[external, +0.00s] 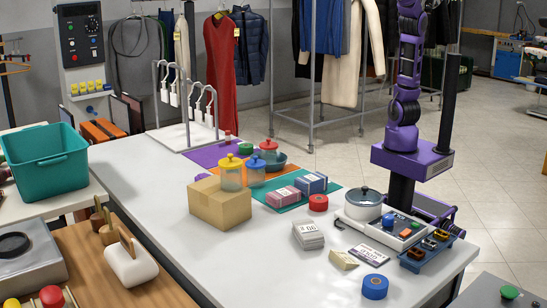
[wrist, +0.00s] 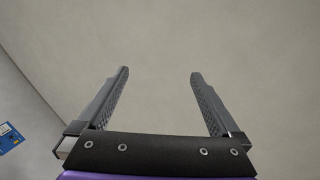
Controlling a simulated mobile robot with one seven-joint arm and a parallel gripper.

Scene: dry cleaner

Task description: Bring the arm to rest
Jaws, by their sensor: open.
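My gripper (wrist: 158,88) shows in the wrist view with its two dark ridged fingers spread wide and nothing between them. In the external view my purple arm (external: 404,105) rises straight up at the right behind the white table (external: 210,262). Its upper end runs out of the top of the picture, so my gripper does not show there. The arm is clear of everything on the table.
The table holds a cardboard box (external: 219,203), lidded jars, a pot (external: 363,205), a blue tray (external: 425,252), a blue tape roll (external: 375,286) and a white rack (external: 186,134). Garment rails with hanging clothes (external: 222,65) stand behind. Open floor (external: 490,150) lies at the right.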

